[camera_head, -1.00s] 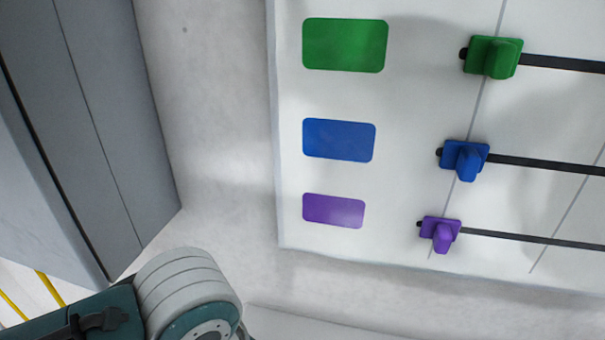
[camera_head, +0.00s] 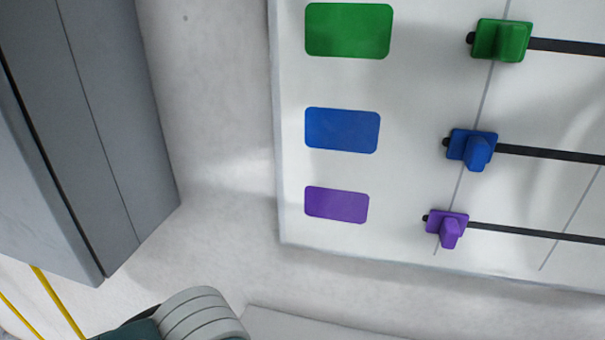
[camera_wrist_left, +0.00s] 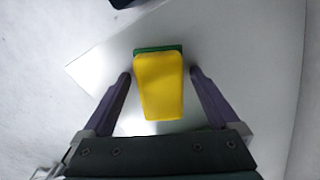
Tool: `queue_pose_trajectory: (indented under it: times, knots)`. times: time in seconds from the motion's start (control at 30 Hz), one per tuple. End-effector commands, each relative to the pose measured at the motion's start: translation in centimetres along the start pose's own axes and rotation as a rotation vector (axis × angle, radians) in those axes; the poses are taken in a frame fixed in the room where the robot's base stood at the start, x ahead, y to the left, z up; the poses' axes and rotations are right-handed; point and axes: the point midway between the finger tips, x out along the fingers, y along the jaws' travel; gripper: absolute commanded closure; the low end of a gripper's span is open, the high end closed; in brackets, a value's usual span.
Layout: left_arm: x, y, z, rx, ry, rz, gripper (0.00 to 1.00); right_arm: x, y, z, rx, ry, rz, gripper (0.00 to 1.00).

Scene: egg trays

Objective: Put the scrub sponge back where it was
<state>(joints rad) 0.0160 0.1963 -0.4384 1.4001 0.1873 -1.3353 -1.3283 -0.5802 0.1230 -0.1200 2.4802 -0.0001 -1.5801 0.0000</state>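The scrub sponge (camera_wrist_left: 158,85), yellow with a dark green strip at its far end, shows in the left wrist view. It lies between the two fingers of my left gripper (camera_wrist_left: 160,73) as seen from the wrist, over a pale grey surface. A narrow gap shows on each side of the sponge, so the fingers look open and apart from it. How far the fingertips are above or around it is hard to tell. The sponge is not visible in the head view, where only a part of my left arm shows at the bottom. My right gripper is in neither view.
In the head view a white panel has green (camera_head: 348,30), blue (camera_head: 342,130) and purple (camera_head: 336,204) patches and matching sliders on black slots. A grey cabinet-like block (camera_head: 90,130) stands at left. A dark object (camera_wrist_left: 122,3) shows at the wrist view's top edge.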

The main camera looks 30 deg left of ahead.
Motion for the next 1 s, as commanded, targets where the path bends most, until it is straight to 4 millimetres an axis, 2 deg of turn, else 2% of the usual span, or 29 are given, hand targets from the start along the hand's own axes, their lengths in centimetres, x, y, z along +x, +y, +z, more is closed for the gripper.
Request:
queue_pose_trajectory:
  times: [0.23, 0.37, 0.8, 1.0]
  knots:
    - [-0.1, 0.0, 0.0, 0.000, 0.000, 0.000, 0.00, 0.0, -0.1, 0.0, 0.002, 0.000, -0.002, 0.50]
    - [-0.9, 0.0, 0.0, 0.000, 0.000, -0.001, 0.00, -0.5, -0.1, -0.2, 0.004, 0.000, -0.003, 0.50]
    - [-10.0, -0.1, 0.0, 0.001, -0.001, -0.003, 0.00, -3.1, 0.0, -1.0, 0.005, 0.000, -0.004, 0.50]
    - [-12.0, 0.0, -0.1, -0.016, 0.004, -0.004, 0.00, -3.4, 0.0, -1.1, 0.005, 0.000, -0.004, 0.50]
